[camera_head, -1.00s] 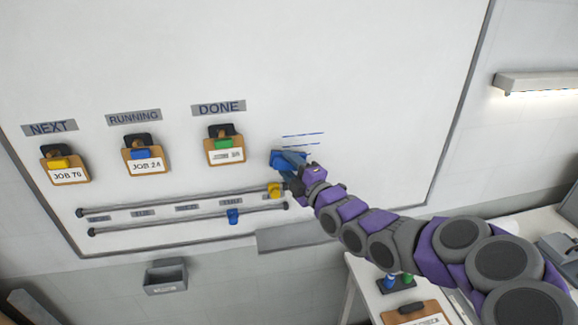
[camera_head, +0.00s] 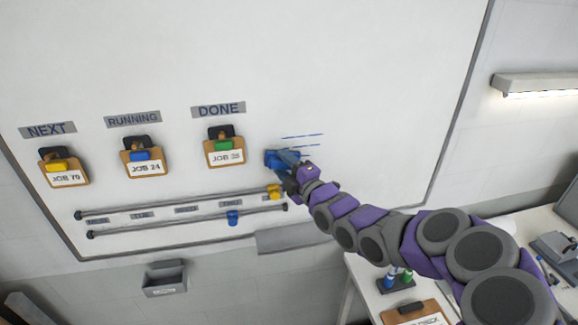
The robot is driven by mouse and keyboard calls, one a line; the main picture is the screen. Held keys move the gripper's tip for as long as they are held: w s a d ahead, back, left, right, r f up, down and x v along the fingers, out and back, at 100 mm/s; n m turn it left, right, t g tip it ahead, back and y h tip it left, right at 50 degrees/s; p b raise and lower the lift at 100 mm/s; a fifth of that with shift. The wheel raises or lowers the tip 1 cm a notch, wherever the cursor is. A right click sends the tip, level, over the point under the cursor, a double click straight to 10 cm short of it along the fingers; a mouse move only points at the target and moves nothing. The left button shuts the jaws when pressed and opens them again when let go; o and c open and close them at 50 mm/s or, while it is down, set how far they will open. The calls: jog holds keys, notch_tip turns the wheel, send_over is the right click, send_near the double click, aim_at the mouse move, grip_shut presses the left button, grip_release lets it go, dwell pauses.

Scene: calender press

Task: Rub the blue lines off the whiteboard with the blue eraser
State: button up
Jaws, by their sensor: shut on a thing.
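The whiteboard (camera_head: 380,90) fills most of the view. Short blue lines (camera_head: 303,136) show on it, right of the DONE label; their lower part is partly hidden by my gripper and the eraser. The blue eraser (camera_head: 275,158) is in my gripper (camera_head: 286,168), just below and left of the lines. My gripper is shut on it. The eraser is at or close to the board surface; I cannot tell if it touches.
Clipboards hang under the labels NEXT (camera_head: 47,129), RUNNING (camera_head: 132,119) and DONE (camera_head: 218,109). Two rails (camera_head: 150,213) with yellow (camera_head: 274,191) and blue (camera_head: 233,217) clips run below. A grey tray (camera_head: 290,238) is at the board's bottom edge. A desk stands at lower right.

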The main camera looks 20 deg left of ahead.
jog(key=shift+a+f, duration=0.15)
jog(key=shift+a, duration=0.7)
jog(key=shift+c, duration=0.4)
jog(key=shift+w+d+r, duration=0.1)
jog(key=shift+w+d, duration=0.2)
jog(key=shift+d, duration=0.5)
jog(key=shift+w+d+r, duration=0.1)
jog(key=shift+w+d, duration=0.15)
jog(key=shift+d, duration=0.6)
jog(key=shift+w+d, duration=0.3)
jog(key=shift+d, duration=0.5)
jog(key=shift+w+a+f, duration=0.1)
jog(key=shift+w+a, duration=0.1)
jog(key=shift+w, duration=0.05)
jog(key=shift+w+d+f, duration=0.1)
jog(key=shift+w, duration=0.3)
jog(key=d, duration=0.1)
jog(key=w+d, duration=0.2)
jog(key=d, duration=0.1)
jog(key=shift+w+d+p, duration=0.1)
jog(key=shift+w+p, duration=0.2)
jog(key=shift+w+d, duration=0.5)
jog(key=shift+d, duration=0.4)
jog(key=shift+w+d, duration=0.45)
jog(key=shift+d, duration=0.4)
jog(key=shift+a+r+p, duration=0.2)
jog(key=shift+r+p, duration=0.2)
jog(key=shift+r, duration=0.7)
jog(key=shift+s+a+f+b, duration=0.1)
jog(key=shift+b, duration=0.25)
